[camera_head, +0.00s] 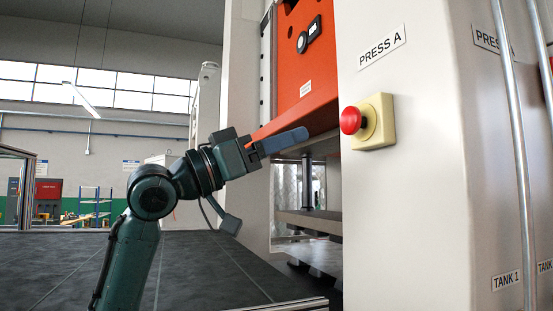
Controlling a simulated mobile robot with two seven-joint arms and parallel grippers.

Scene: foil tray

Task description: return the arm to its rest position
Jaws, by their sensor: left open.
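My left arm (146,205) is dark green and comes up from the lower left, bent at a joint. My left gripper (281,141) points right, with its blue-grey fingers seen nearly edge-on, so the gap between them is hard to see. It is open, and I see nothing held in it. In the picture, the fingers overlap the lower edge of the press's orange-red part (305,75). I cannot tell how far apart they are in depth. My right gripper is not in view.
A white column (410,200) marked PRESS A stands on the right, with a red button (351,120) on a yellow box (377,131). Metal pipes run up its right side. The press bed (310,222) lies below the orange part.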

